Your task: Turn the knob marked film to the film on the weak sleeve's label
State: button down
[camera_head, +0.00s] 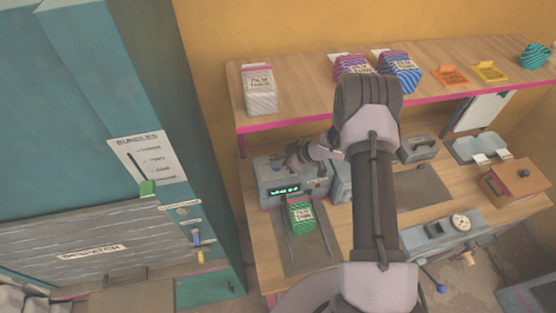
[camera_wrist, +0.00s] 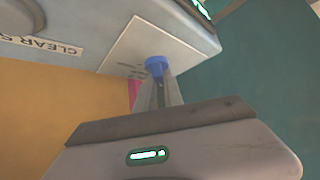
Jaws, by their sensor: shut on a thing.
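My gripper (camera_wrist: 156,95) is shut on a blue knob (camera_wrist: 157,63) in the wrist view. The knob sits on a white plate (camera_wrist: 128,45) on a grey machine, with small marks beside it too small to read. In the head view my gripper (camera_head: 297,157) is at the top of the grey machine (camera_head: 265,181), which has a green lit display (camera_head: 286,189); the knob is hidden there. A green striped sleeve (camera_head: 301,214) with a label starting "FILM" lies in front of the machine. I cannot tell which sleeve is the weak one.
A shelf above holds a pale striped pack (camera_head: 260,91), a purple pack (camera_head: 352,64), a blue pack (camera_head: 400,71) and orange and yellow packets (camera_head: 450,76). A brown box (camera_head: 515,184) and a gauge unit (camera_head: 445,231) stand right. A teal cabinet (camera_head: 150,60) is close on the left.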

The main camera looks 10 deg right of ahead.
jog(key=c, duration=1.5)
grip_release()
jog(key=shift+a, duration=0.1)
jog(key=shift+o, duration=0.2)
jog(key=p+v, duration=0.1)
jog(key=v, duration=1.6)
jog(key=shift+r, duration=0.15)
jog(key=shift+s, duration=0.1)
